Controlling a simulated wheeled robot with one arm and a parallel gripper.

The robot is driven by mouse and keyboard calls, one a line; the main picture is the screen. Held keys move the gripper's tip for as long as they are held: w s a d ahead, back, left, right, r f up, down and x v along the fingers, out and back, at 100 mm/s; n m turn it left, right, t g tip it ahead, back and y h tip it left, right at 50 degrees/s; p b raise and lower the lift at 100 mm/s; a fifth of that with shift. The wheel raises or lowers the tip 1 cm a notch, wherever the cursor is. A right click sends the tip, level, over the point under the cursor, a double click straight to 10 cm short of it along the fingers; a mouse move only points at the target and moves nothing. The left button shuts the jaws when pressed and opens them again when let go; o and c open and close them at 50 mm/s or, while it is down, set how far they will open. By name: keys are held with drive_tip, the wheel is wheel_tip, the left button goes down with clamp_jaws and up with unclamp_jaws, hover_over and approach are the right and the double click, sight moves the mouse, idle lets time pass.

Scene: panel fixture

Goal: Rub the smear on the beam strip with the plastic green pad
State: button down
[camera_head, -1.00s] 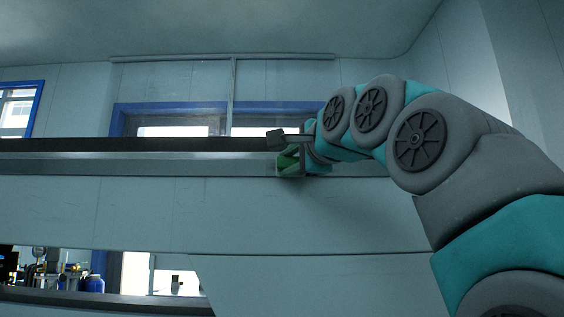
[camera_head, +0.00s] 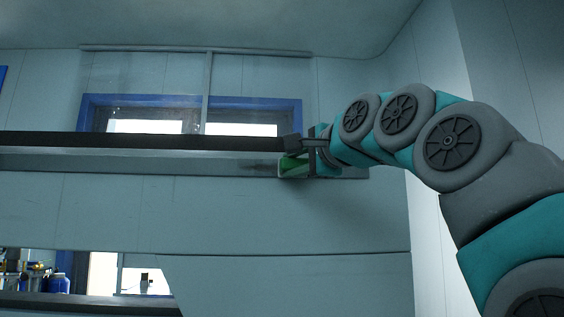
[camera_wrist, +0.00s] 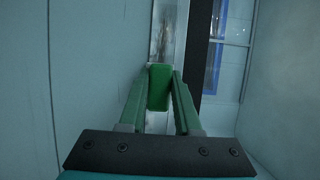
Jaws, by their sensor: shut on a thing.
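The green pad (camera_wrist: 159,88) is held between the two fingers of my gripper (camera_wrist: 160,76), which is shut on it. In the head view the green pad (camera_head: 291,165) shows at the tip of my gripper (camera_head: 290,155), at the right part of the beam strip. The beam strip (camera_head: 120,156) is the pale band under a black rail. In the wrist view the beam strip (camera_wrist: 177,40) runs up from the pad. The smear (camera_wrist: 162,38), dark brownish streaks, lies on it just beyond the pad's far end. I cannot tell whether the pad touches the strip.
The black rail (camera_head: 100,139) runs along the top of the strip. Blue-framed windows (camera_head: 190,104) are behind it. The wall panel (camera_head: 200,210) below is flat and clear. A lower opening at left shows a blue bottle (camera_head: 56,283) and other small items.

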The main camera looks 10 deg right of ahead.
drive_tip(key=shift+d+r+p, duration=0.1)
drive_tip(key=shift+d+p, duration=0.6)
drive_tip(key=shift+d, duration=1.65)
drive_tip(key=shift+w+a+p, duration=0.15)
drive_tip(key=shift+a+p, duration=1.2)
drive_tip(key=shift+a, duration=6.15)
drive_tip(key=s, duration=0.6)
drive_tip(key=shift+s+a, duration=0.1)
